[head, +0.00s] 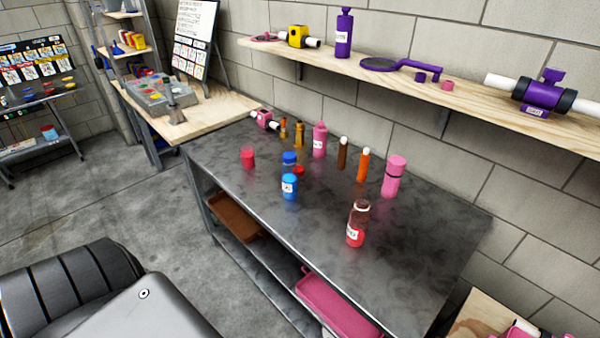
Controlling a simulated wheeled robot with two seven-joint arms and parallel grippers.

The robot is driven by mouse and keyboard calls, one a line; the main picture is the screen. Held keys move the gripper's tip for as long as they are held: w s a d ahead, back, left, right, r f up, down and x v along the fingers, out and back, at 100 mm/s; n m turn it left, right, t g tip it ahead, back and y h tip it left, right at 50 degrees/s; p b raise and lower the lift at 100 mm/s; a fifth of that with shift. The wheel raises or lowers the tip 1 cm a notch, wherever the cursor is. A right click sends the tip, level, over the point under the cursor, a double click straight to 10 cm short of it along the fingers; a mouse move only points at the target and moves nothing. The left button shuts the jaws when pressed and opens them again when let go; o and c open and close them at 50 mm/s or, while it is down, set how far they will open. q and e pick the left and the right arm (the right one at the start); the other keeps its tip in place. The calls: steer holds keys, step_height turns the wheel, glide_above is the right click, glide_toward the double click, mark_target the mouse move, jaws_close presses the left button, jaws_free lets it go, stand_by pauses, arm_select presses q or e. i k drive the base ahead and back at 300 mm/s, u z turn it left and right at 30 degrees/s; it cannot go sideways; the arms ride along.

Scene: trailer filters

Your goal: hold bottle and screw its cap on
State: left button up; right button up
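Several bottles stand on the dark metal table (420,235). A clear bottle with red contents and a white label (356,232) stands upright nearest the front right; its top looks pale and I cannot tell if it is open. A blue labelled bottle (289,188) stands upright left of it. A small red cap-like piece (298,171) lies just behind the blue bottle, beside a blue-topped container (289,160). A pink labelled bottle (320,142) and a taller pink bottle (393,180) stand farther back. Neither of my grippers is in view.
A red jar (247,158), an amber bottle (299,135), a brown stick (342,154) and an orange stick (363,166) share the table. A wall shelf (400,92) with purple items hangs behind. The table's front right is clear. A pink tray (335,306) sits underneath.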

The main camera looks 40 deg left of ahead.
mark_target(359, 216)
steer(key=z, duration=3)
steer(key=k, duration=2.85)
steer(key=u, duration=1.85)
